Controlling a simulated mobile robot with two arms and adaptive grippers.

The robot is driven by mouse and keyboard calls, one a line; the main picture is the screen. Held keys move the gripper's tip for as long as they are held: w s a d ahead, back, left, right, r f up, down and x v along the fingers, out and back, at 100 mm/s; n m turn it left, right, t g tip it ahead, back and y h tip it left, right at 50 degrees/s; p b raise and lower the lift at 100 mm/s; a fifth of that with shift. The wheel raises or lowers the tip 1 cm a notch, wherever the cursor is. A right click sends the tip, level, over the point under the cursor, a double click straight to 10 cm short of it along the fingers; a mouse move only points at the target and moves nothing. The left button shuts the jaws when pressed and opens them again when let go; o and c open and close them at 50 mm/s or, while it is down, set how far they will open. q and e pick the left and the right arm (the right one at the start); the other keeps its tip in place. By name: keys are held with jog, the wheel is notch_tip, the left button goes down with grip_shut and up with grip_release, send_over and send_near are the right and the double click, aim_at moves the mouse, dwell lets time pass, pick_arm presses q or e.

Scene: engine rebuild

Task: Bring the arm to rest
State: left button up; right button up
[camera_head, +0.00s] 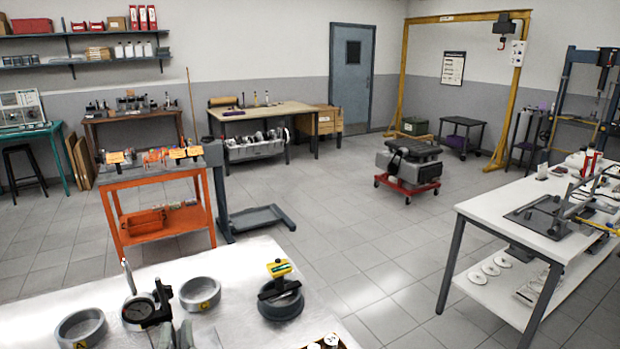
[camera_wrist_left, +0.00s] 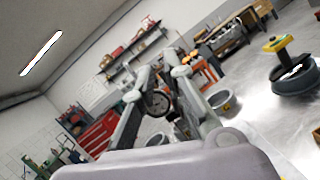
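My left gripper (camera_head: 175,334) shows at the bottom edge of the head view, above the pale bench (camera_head: 235,325). In the left wrist view its two grey fingers (camera_wrist_left: 162,85) stand apart, so it looks open. A round dial gauge with a black body (camera_head: 137,312) is just beyond the fingertips in the head view. Its dial (camera_wrist_left: 158,103) appears between the fingers in the left wrist view, with no clear grip on it; whether a finger touches it I cannot tell. Most of my left arm is out of the head view. My right gripper is not in view.
On the bench are a labelled grey ring (camera_head: 80,330), a second grey ring (camera_head: 200,294) and a dark ring (camera_head: 281,305) with a yellow-topped tool (camera_head: 279,268). A box of small parts (camera_head: 328,343) is at the front edge. Open floor lies beyond.

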pick_arm(q)
jog(key=s+d+m+h, duration=0.2)
jog(key=d+m+h, duration=1.2)
jog(key=m, duration=0.8)
jog(key=s+d+f+m+g+h, duration=0.1)
jog(key=s+f+m+g+h, duration=0.15)
jog(key=f+m+g, duration=0.85)
jog(key=s+a+f+m+g+y, duration=0.5)
jog(key=s+a+f+y, duration=0.4)
jog(key=s+a+f, duration=0.55)
notch_tip(320, 180, down, 28)
jog(key=f+n+g+b, duration=0.1)
jog(key=g, duration=0.1)
jog(key=s+a+f+g+b, duration=0.1)
jog(key=s+a+f, duration=0.1)
jog(key=s+f, duration=1.4)
jog(key=shift+s+a+f, duration=0.15)
jog(key=shift+a+f, duration=0.05)
jog(key=shift+f, duration=0.7)
